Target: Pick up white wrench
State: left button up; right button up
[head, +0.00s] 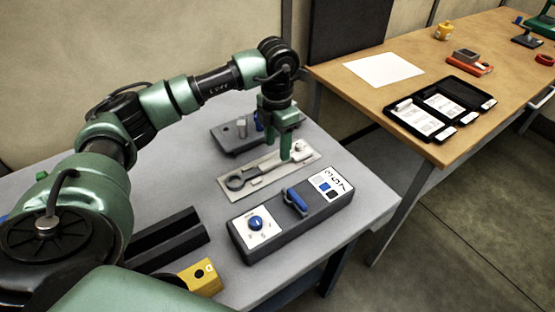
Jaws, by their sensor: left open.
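The white wrench (300,147) seems to lie in a pale flat holder (262,174) on the grey table, its light head at the right end. A dark ring shows at the holder's left end. My left gripper (285,156) comes down from above with green fingers pointing down, over the right part of the holder close to the wrench's head. It is open; I cannot tell whether the fingers touch the wrench or stand around it. Part of the wrench is hidden behind the fingers. My right gripper is not in view.
A grey box with a blue knob and switch (274,237) stands in front of the holder. A dark grey fixture (232,141) stands behind it. Black rails (168,243) and a yellow block (205,274) lie front left. A wooden table (340,83) with a black case (406,124) stands right.

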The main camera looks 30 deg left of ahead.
aim_at(278, 158)
pick_arm(q)
notch_tip(278, 158, down, 4)
jog(key=shift+w+f+p, duration=0.15)
jog(key=shift+f+p, duration=0.05)
jog(key=shift+p, duration=0.25)
jog(key=shift+d, duration=0.1)
grip_shut()
jog(key=shift+r, duration=0.1)
dwell(0.9)
